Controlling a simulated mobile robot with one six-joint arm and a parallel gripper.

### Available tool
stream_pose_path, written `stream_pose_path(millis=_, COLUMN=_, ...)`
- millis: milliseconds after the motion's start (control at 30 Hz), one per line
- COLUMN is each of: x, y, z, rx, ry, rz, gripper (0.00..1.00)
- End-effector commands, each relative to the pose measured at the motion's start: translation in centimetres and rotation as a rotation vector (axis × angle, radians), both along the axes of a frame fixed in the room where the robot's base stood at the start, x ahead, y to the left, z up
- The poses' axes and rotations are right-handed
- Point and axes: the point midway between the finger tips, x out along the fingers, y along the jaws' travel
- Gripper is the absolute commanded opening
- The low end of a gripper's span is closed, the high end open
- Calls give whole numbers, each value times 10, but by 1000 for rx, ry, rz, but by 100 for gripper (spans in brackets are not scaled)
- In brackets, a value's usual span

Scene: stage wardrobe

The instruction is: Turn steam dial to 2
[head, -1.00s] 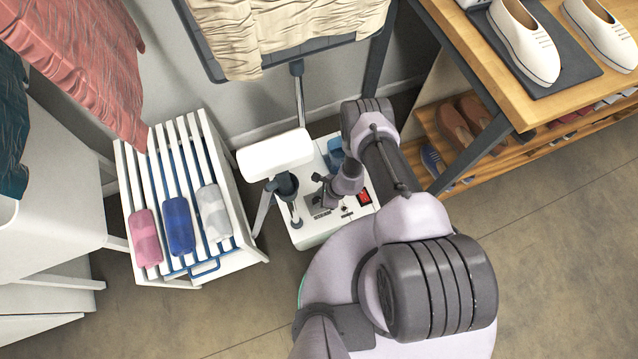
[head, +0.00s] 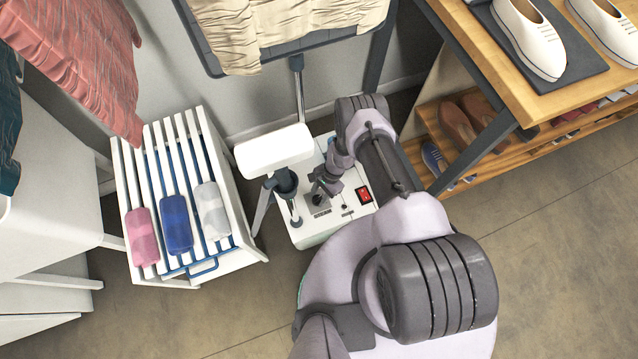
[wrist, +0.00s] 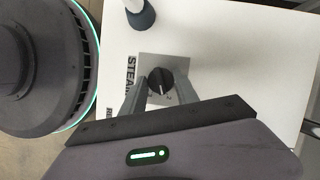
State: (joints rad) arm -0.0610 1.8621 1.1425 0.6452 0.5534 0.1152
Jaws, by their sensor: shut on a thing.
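The steam dial (wrist: 160,81) is a small black round knob on a grey square plate on the white steamer base (wrist: 225,60). Part of the word "STEAM" is printed beside it. My gripper (wrist: 158,93) has its two grey fingers on either side of the dial and is shut on it. The dial's pointer and numbers are too small to read surely. In the head view my gripper (head: 322,187) reaches down onto the steamer base (head: 313,232) and partly covers the dial.
A red switch (head: 364,195) sits right of the dial. A white-topped stand part (head: 273,150) with a dark fitting rises close on the left. A slatted white rack (head: 235,195) with rolled cloths stands further left. A wooden shoe shelf (head: 540,105) is at right.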

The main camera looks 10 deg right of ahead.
Motion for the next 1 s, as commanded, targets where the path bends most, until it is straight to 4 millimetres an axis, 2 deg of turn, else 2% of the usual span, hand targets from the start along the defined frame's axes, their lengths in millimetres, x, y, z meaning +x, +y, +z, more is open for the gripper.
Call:
stream_pose_path(millis=400, x=1, y=1, z=0, rx=1, ry=1, rz=168, gripper=0)
stream_pose_path(millis=967, x=0, y=1, z=0, rx=1, ry=0, rz=191, gripper=0)
stream_pose_path(millis=1000, x=0, y=1, z=0, rx=1, ry=0, rz=191, gripper=44)
